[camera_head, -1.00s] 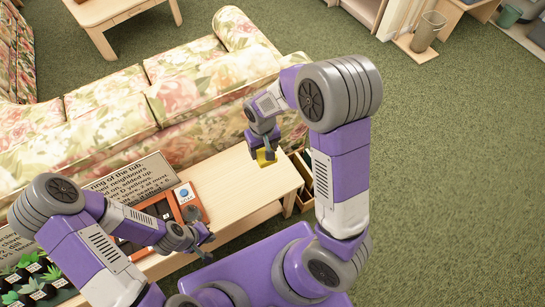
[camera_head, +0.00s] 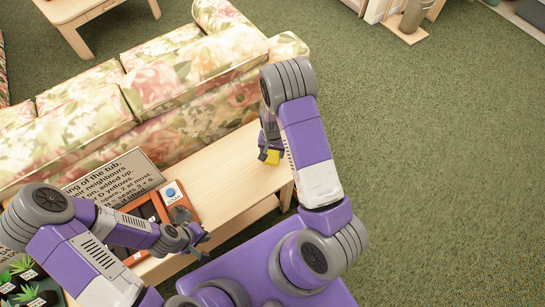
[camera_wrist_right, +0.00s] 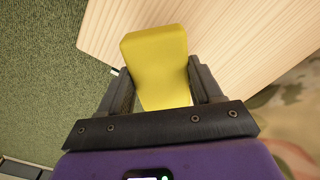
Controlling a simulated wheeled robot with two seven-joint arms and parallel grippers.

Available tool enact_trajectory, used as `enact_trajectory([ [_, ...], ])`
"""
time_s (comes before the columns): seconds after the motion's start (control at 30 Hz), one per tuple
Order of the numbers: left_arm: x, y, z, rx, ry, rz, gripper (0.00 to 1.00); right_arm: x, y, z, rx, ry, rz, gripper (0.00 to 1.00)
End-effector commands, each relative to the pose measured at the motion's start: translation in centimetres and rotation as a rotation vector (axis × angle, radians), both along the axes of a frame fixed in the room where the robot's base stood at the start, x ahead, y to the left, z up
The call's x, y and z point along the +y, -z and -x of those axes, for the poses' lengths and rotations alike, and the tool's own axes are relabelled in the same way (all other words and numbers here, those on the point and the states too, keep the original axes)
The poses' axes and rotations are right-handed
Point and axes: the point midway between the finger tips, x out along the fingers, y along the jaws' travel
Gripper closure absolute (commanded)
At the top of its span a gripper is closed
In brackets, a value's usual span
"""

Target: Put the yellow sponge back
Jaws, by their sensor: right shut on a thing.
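The yellow sponge (camera_head: 273,157) is between the fingers of my right gripper (camera_head: 270,156), over the right end of the wooden table (camera_head: 225,190). In the right wrist view the sponge (camera_wrist_right: 156,62) is a yellow block with both fingers of the right gripper (camera_wrist_right: 160,92) against its sides. Whether its far end touches the wood cannot be told. My left gripper (camera_head: 200,237) is at the orange-framed tray (camera_head: 180,205) on the table; its fingers look apart, with nothing seen between them. The tray has a blue round mark and dark compartments, partly hidden by my left arm.
A printed sign (camera_head: 115,178) stands behind the tray. A floral sofa (camera_head: 150,90) runs along the table's far side. Potted plants (camera_head: 30,280) are at the lower left. The table between tray and right gripper is bare. Open green carpet (camera_head: 430,170) lies to the right.

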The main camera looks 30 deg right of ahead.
Motion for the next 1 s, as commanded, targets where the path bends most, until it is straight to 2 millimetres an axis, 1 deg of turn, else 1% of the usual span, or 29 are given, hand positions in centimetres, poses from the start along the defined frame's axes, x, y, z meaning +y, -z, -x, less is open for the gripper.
enact_trajectory([
  [0.07, 0.0, 0.3, 0.0, 0.000, 0.000, 0.000, 1.00, 0.0, 0.7, 0.0, 0.000, 0.000, 0.000, 0.60],
  [0.23, 0.0, 1.2, 0.0, 0.000, 0.000, 0.000, 1.00, 0.0, 3.2, 0.0, 0.001, 0.000, 0.000, 0.60],
  [0.3, 0.0, 1.4, 0.0, 0.000, 0.000, 0.000, 1.00, 0.0, 3.8, 0.0, 0.001, -0.001, -0.001, 0.60],
  [0.53, 0.0, 1.3, 0.0, 0.000, 0.000, 0.000, 1.00, 0.0, 3.7, 0.0, -0.001, -0.002, -0.001, 0.60],
  [0.67, 0.0, 1.6, 0.0, 0.000, 0.000, 0.000, 1.00, 0.0, 4.1, 0.0, 0.000, -0.002, 0.000, 0.60],
  [0.7, 0.0, 1.6, 0.0, 0.000, 0.000, 0.000, 1.00, 0.0, 4.1, 0.0, -0.001, -0.002, -0.001, 0.32],
  [0.77, 0.0, 1.5, 0.0, 0.000, 0.000, 0.000, 1.00, 0.0, 4.0, 0.0, -0.001, -0.002, -0.001, 0.23],
  [0.8, 0.0, 1.5, 0.0, 0.000, 0.000, 0.000, 1.00, 0.0, 4.0, 0.0, -0.001, -0.002, -0.001, 0.17],
  [0.83, 0.0, 1.5, 0.0, 0.000, 0.000, 0.000, 1.00, 0.0, 4.0, 0.0, -0.001, -0.002, -0.001, 0.12],
  [0.87, 0.0, 1.5, 0.0, 0.000, 0.000, 0.000, 1.00, 0.0, 4.0, 0.0, -0.001, -0.002, -0.001, 0.10],
  [1.0, 0.0, 1.5, 0.0, 0.000, 0.000, 0.000, 1.00, 0.0, 4.0, 0.0, -0.001, -0.002, -0.001, 0.10],
])
